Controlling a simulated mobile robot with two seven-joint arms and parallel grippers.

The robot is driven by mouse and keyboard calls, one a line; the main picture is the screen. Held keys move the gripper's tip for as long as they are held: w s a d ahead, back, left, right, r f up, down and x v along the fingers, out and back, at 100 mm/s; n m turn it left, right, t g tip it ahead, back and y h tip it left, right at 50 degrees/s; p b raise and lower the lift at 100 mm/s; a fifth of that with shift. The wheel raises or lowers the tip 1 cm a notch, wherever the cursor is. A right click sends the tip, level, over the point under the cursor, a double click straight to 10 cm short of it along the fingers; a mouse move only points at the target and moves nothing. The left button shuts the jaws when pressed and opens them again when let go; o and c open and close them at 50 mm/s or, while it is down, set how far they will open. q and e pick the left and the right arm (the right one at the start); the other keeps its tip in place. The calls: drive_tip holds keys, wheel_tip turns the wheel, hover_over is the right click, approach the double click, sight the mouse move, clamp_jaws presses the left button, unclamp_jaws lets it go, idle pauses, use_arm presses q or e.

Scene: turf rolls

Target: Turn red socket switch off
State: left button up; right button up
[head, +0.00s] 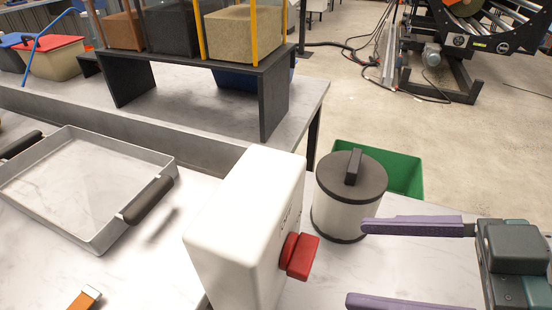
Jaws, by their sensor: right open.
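The red socket switch (300,256) is a red knob on the right side face of a white box (235,225) that stands on the table. My right gripper (357,264) comes in from the right with two purple fingers spread apart. It is open and empty, and its fingertips point left toward the red switch, with a gap between them and it in the picture. The far finger passes in front of the lower right part of a canister. My left gripper is not in view.
The white canister with a dark lid (348,205) stands close behind the switch. A green bin (405,174) is behind it. A metal tray with black handles (80,190) lies left. An orange-ended object (84,299) is at the lower left. A black shelf (272,95) stands farther back.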

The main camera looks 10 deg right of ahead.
sight(309, 254)
drive_tip(key=x, duration=0.6)
drive_tip(key=shift+w, duration=0.1)
drive_tip(key=shift+c, duration=0.3)
drive_tip(key=c, duration=1.3)
